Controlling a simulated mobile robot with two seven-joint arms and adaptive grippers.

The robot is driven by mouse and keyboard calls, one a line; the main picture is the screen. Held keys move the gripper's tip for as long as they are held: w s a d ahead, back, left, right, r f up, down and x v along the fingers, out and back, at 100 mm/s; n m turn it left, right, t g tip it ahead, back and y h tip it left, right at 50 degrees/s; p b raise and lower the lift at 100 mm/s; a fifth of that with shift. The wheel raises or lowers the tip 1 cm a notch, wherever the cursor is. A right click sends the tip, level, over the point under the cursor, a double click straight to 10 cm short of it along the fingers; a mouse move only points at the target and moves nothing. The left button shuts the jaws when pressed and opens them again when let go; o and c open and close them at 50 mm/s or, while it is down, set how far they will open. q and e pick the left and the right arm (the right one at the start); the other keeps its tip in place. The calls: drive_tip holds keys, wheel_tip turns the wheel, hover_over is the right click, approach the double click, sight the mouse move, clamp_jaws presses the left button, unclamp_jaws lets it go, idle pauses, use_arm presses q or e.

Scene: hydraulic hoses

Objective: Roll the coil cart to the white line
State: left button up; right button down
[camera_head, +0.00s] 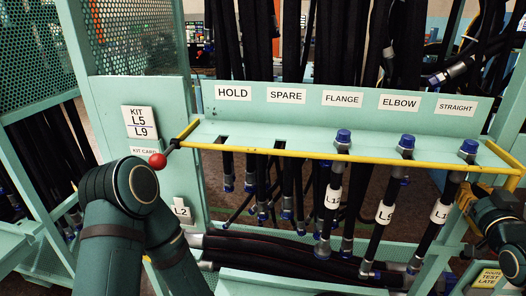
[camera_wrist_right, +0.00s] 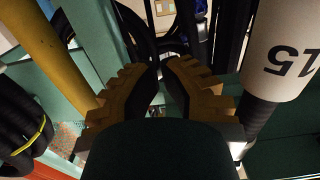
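I cannot pick out the coil cart or a white line for certain. A black coil of hose (camera_wrist_right: 22,130) with a yellow band shows at the left edge of the wrist view; what carries it is unclear. My right gripper (camera_head: 482,205) is beside the right end of the yellow rail (camera_head: 330,155). In the wrist view, the right gripper (camera_wrist_right: 160,72) has a narrow gap between its orange-edged fingers, with nothing seen held. The yellow rail (camera_wrist_right: 62,55) is left of the fingers, and a hose with a white tag (camera_wrist_right: 285,45) is to the right. My left gripper is out of view.
A teal rack (camera_head: 240,110) labelled HOLD to STRAIGHT spans the front. Blue-capped hoses (camera_head: 384,210) hang from its right slots. A red knob (camera_head: 157,160) sits at the rail's left end, close to my left arm. Thick black hoses (camera_head: 290,250) lie low behind.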

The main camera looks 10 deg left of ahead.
drive_tip(key=s, duration=1)
idle(0.3)
